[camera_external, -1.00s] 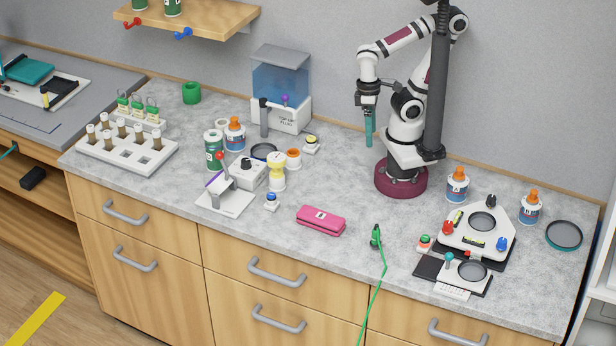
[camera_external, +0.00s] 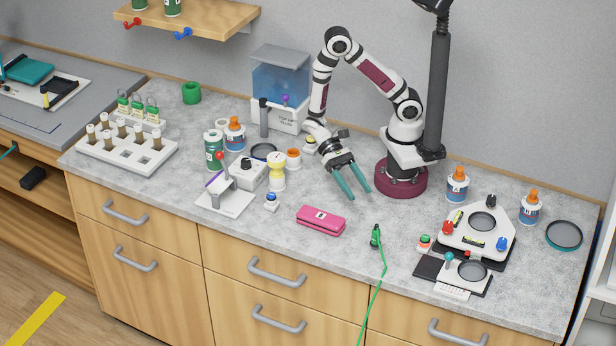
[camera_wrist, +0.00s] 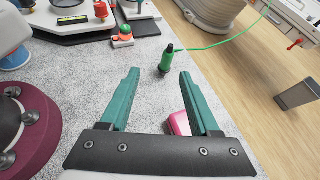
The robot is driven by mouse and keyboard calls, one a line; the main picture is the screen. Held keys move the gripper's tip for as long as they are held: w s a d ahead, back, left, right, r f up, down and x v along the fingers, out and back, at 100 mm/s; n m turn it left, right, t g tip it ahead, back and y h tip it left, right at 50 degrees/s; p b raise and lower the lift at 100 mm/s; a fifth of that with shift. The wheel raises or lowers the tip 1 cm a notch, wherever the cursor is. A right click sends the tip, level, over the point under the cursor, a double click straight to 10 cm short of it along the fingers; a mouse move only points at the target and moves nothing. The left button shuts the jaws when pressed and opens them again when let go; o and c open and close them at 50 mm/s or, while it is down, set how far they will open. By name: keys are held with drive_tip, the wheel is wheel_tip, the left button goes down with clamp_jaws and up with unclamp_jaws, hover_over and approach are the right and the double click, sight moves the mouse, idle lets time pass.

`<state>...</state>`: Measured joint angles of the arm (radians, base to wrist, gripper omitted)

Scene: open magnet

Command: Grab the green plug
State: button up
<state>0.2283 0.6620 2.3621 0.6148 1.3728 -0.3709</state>
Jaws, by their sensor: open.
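The green plug (camera_external: 375,238) lies on the grey counter near its front edge, with a green cable (camera_external: 372,290) hanging down over the drawers. In the wrist view the plug (camera_wrist: 166,62) is ahead of my gripper, a little beyond the fingertips and between their lines. My gripper (camera_external: 361,195) is open and empty, with its teal fingers spread above the counter, up and left of the plug in the outside view. Both fingers (camera_wrist: 160,72) also show in the wrist view. The fingers do not touch the plug.
A pink case (camera_external: 321,220) lies left of the plug; part of it shows by the right finger in the wrist view (camera_wrist: 180,124). A small block with a green button (camera_external: 425,243) and a white device (camera_external: 478,232) stand to the right. The counter around the plug is clear.

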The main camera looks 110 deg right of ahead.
sight(378, 238)
drive_tip(key=f, duration=0.1)
drive_tip(key=f+m, duration=0.1)
drive_tip(key=f+m+t+y, duration=0.1)
drive_tip(key=shift+w+a+f, duration=0.15)
drive_tip(key=shift+w+a, duration=0.15)
drive_tip(key=shift+w, duration=0.1)
drive_tip(key=x, duration=0.9)
drive_tip(key=shift+s+a+f, duration=0.1)
drive_tip(key=shift+a, duration=0.25)
drive_tip(key=x, duration=0.6)
drive_tip(key=shift+s+a+r, duration=0.1)
drive_tip(key=shift+r, duration=0.15)
clamp_jaws()
